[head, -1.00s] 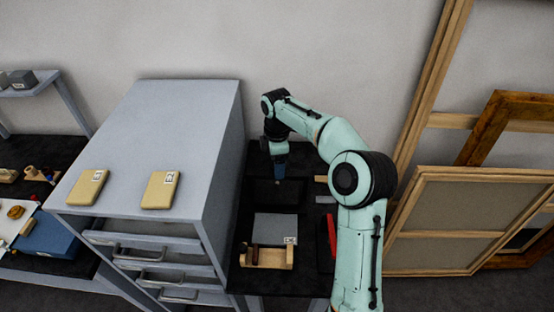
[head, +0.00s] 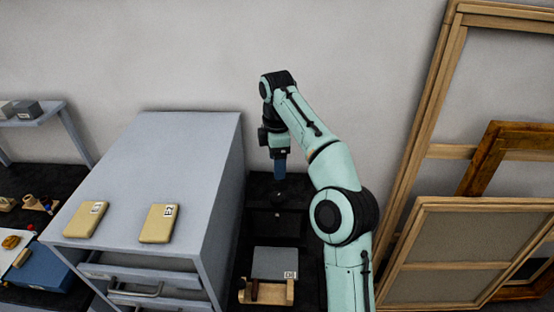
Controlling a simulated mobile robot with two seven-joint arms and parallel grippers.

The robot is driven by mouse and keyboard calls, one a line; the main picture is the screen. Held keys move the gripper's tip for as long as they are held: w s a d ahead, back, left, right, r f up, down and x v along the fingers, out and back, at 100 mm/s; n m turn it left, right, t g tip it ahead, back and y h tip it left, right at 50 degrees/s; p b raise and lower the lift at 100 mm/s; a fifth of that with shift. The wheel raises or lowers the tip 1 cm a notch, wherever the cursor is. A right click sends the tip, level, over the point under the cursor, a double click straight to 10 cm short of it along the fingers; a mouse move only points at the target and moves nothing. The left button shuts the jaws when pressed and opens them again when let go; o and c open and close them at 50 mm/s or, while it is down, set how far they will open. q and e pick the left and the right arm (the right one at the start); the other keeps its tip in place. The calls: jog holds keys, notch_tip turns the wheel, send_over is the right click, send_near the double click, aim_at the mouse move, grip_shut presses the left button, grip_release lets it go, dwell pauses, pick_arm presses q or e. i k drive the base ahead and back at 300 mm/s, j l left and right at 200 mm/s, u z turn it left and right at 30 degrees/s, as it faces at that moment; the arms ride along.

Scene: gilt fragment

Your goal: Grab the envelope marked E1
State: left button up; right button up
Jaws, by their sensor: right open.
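Two tan envelopes lie flat on top of the grey drawer cabinet: a left envelope (head: 86,222) and a right envelope (head: 158,226). Each has a small white label near its far edge, too small to read surely. My right gripper (head: 279,186) points down over the dark table to the right of the cabinet, well apart from both envelopes. It is open, and nothing shows in it. My left gripper is not in view.
The cabinet top (head: 185,150) is bare behind the envelopes. A grey box (head: 275,262) and a wooden holder (head: 262,293) sit on the dark table. Wooden frames (head: 455,250) lean at the right. A blue box (head: 45,268) stands at lower left.

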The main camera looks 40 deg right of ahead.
aim_at(88, 216)
jog(key=k, duration=1.5)
